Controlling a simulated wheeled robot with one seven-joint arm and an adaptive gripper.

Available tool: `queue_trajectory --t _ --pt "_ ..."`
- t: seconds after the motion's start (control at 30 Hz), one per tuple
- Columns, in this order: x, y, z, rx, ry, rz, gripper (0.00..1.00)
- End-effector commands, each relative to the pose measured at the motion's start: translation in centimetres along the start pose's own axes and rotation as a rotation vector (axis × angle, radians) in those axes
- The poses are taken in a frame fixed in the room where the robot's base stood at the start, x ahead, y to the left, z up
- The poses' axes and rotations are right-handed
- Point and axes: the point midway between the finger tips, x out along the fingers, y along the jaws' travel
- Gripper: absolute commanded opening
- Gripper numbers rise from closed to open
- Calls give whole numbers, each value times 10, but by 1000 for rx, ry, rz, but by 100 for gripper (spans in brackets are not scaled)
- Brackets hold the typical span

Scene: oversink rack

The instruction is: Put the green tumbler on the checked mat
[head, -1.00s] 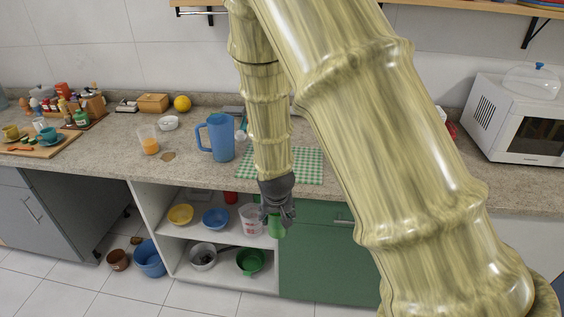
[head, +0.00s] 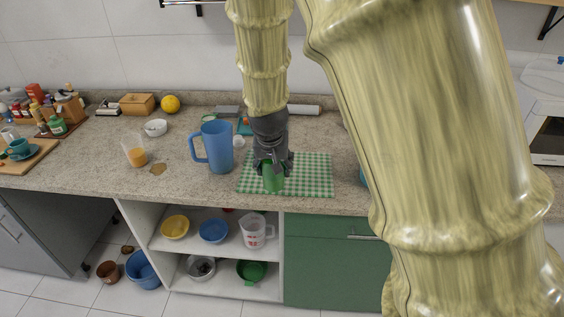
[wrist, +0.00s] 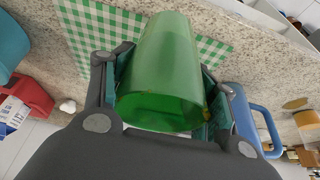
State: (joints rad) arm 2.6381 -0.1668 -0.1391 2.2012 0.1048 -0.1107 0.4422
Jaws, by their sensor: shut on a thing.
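The green tumbler (head: 273,178) is in my gripper (head: 272,163), which is shut around it. In the head view it is in front of the left part of the green-and-white checked mat (head: 312,175). In the wrist view the tumbler (wrist: 165,75) fills the space between the fingers, with the checked mat (wrist: 95,30) behind it. I cannot tell whether its base touches the mat. My gripper hides its upper part in the head view.
A blue pitcher (head: 219,147) stands just left of the mat. A glass with orange liquid (head: 135,152) and a brown coaster (head: 158,169) are farther left. A small white item (head: 239,141) sits behind the mat. The mat's right part is bare.

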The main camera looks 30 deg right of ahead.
Motion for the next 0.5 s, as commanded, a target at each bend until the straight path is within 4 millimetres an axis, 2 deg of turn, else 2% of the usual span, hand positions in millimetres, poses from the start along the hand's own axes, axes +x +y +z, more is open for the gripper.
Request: queue_trajectory --t 0.17,0.5 --pt "5 11 -11 2 -2 0 30" --pt "29 52 -55 2 -2 0 30"
